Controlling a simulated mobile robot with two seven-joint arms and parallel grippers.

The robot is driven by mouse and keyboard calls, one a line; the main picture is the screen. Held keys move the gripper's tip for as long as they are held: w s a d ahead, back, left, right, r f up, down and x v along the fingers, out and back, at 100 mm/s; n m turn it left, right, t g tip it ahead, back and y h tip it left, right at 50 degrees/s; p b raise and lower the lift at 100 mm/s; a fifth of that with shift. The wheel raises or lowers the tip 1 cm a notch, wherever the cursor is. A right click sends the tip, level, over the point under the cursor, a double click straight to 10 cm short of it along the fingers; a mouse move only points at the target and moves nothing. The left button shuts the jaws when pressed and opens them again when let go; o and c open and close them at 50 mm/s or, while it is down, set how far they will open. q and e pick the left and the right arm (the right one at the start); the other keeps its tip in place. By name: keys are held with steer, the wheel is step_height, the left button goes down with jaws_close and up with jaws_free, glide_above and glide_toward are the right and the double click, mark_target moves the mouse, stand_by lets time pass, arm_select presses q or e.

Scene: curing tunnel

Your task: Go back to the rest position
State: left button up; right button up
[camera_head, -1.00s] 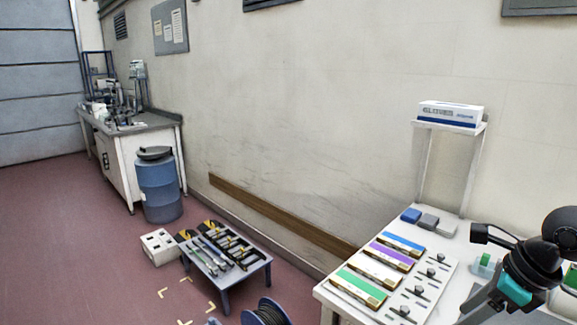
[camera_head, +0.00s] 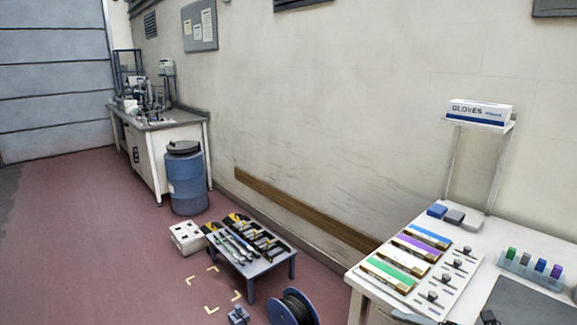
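Neither of my grippers can be made out in the head view, so I cannot see whether they are open or shut. Small dark and grey parts show at the bottom edge, in front of the white worktable (camera_head: 362,285); I cannot tell what they are. On that table lies a white panel with green, white, purple and blue strips and several dark knobs.
A low table (camera_head: 251,273) with tools stands on the floor, with a white box (camera_head: 186,238) and a cable reel (camera_head: 293,308) close by. A blue barrel (camera_head: 187,185) stands by the back bench (camera_head: 165,137). A glove box (camera_head: 480,112) sits on a shelf. Floor at left is clear.

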steer(key=s+d+f+m+h, duration=0.1)
steer(key=s+f+m+h, duration=0.2)
steer(key=s+f+m, duration=0.45)
steer(key=s+d+f+m+g+h, duration=0.1)
steer(key=s+f+m+h, duration=0.2)
steer(key=f, duration=0.8)
steer(key=s+d+f+m+h, duration=0.1)
steer(key=s+f+m+h, duration=0.1)
steer(key=s+f+m, duration=0.45)
steer(key=s+a+f+m+g, duration=0.2)
steer(key=s+f, duration=0.3)
steer(key=s, duration=0.4)
steer(key=s+a+f+m+g, duration=0.3)
steer(key=s+a+f+g, duration=0.1)
steer(key=s, duration=0.6)
steer(key=s+a+f+m+g+h, duration=0.1)
steer(key=s+a+f+m+g, duration=0.1)
steer(key=s+f, duration=0.4)
steer(key=s+a+m, duration=0.1)
steer(key=s, duration=0.2)
steer(key=shift+s+a+g, duration=0.3)
steer(key=shift+s+g, duration=0.05)
steer(key=shift+g, duration=0.05)
steer(key=shift+w, duration=0.1)
